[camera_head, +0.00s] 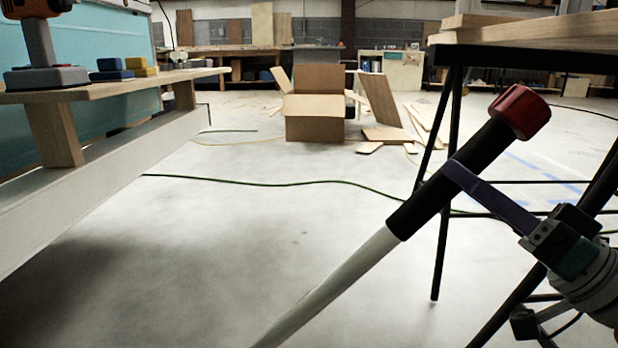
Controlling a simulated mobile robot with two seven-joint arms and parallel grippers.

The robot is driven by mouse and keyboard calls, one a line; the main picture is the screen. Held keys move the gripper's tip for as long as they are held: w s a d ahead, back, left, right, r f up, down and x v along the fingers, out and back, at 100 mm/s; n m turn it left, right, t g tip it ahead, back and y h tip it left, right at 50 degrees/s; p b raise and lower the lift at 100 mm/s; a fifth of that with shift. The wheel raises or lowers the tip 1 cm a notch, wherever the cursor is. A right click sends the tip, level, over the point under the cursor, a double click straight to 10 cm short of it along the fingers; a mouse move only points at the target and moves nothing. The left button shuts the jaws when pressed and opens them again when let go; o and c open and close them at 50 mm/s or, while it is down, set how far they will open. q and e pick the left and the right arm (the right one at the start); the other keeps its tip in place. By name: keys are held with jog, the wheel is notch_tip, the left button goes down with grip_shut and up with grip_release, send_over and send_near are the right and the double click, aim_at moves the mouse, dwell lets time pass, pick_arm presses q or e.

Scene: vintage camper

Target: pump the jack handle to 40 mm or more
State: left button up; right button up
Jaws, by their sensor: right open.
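The jack handle is a pale pole (335,285) with a black grip (430,195) and a red end cap (520,112). It leans up from the bottom middle to the upper right. Its lower end and the jack are out of view. My right gripper (458,175) comes in from the lower right. One purple-grey finger lies across the near side of the black grip; I cannot tell whether it touches. The other finger is not visible. The gripper is open. My left gripper is not in view.
A dark-legged table (520,58) with boards stands right, behind the handle. A wooden bench (110,92) with a drill (42,50) and blue and yellow blocks runs along the left. A green cable (270,184) crosses the floor. A cardboard box (315,117) stands farther back.

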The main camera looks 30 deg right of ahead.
jog(key=v, duration=0.6)
jog(key=shift+s, duration=0.25)
jog(key=shift+f, duration=0.15)
jog(key=w+a+f+g+h, duration=0.4)
jog(key=w+a+f+g, duration=0.2)
jog(key=a+f+g, duration=0.35)
jog(key=s+a+f+n+g+h, duration=0.15)
jog(key=s+a+n+g, duration=0.25)
jog(key=s+a+g, duration=0.6)
jog(key=w+d+r+p+v, duration=0.1)
jog(key=w+p+v, duration=0.5)
jog(key=p+v, duration=2.5)
jog(key=w+d+r+p+v, duration=0.1)
jog(key=w+p+v, duration=0.6)
jog(key=p+v, duration=2.5)
jog(key=w+d+r+p+v, duration=0.2)
jog(key=w+p+v, duration=0.4)
jog(key=p+v, duration=2.5)
jog(key=r+t+p, duration=0.1)
jog(key=p, duration=0.2)
jog(key=shift+w+n, duration=0.2)
jog(key=shift+n, duration=0.1)
